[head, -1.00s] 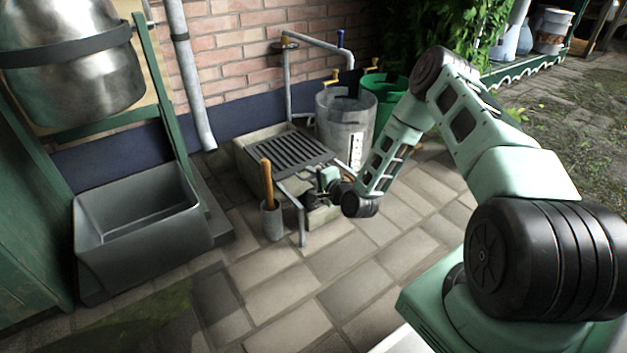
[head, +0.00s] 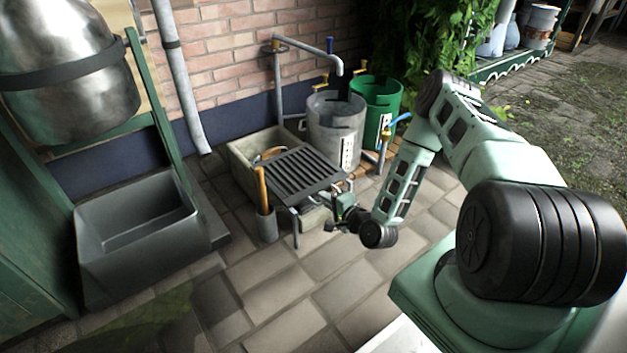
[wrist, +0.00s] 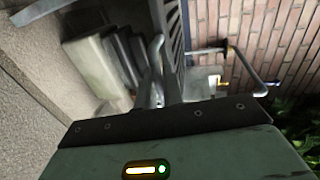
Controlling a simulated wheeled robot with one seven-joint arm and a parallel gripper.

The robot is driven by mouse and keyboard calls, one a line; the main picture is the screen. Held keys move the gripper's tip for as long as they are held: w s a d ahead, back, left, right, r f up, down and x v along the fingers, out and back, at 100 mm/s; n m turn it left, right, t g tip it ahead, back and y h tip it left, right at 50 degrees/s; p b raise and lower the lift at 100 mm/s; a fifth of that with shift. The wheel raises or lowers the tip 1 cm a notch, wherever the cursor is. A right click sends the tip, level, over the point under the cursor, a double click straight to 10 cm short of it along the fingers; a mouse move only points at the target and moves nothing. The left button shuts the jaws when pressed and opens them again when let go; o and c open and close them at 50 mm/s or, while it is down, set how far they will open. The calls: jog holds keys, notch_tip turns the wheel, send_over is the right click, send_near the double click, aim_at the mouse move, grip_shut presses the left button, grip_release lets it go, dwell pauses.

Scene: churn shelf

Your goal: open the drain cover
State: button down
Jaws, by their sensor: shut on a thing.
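The drain cover (head: 305,176) is a black slatted grate over the pale stone trough (head: 243,170). Part of the trough's inside shows past its far left edge, so the cover sits askew or raised; the exact tilt is hard to tell. My gripper (head: 343,209) is low at the cover's front right and shut. In the wrist view the fingertips (wrist: 160,92) meet a grey bar handle (wrist: 156,48) beside the cover's slats (wrist: 178,30). The exact grip is partly hidden.
A grey bucket (head: 332,133) and a green bucket (head: 377,100) stand behind the trough, below a bent pipe (head: 305,43). A holder (head: 267,228) with a wooden handle stands at the front left. A grey basin (head: 140,228) is at left. The front paving is clear.

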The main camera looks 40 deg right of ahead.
jog(key=shift+v, duration=0.9)
jog(key=shift+f, duration=0.25)
jog(key=c, duration=1.7)
grip_release()
jog(key=p+v, duration=0.8)
jog(key=v, duration=0.9)
jog(key=shift+s+r, duration=0.1)
jog(key=shift+s, duration=0.1)
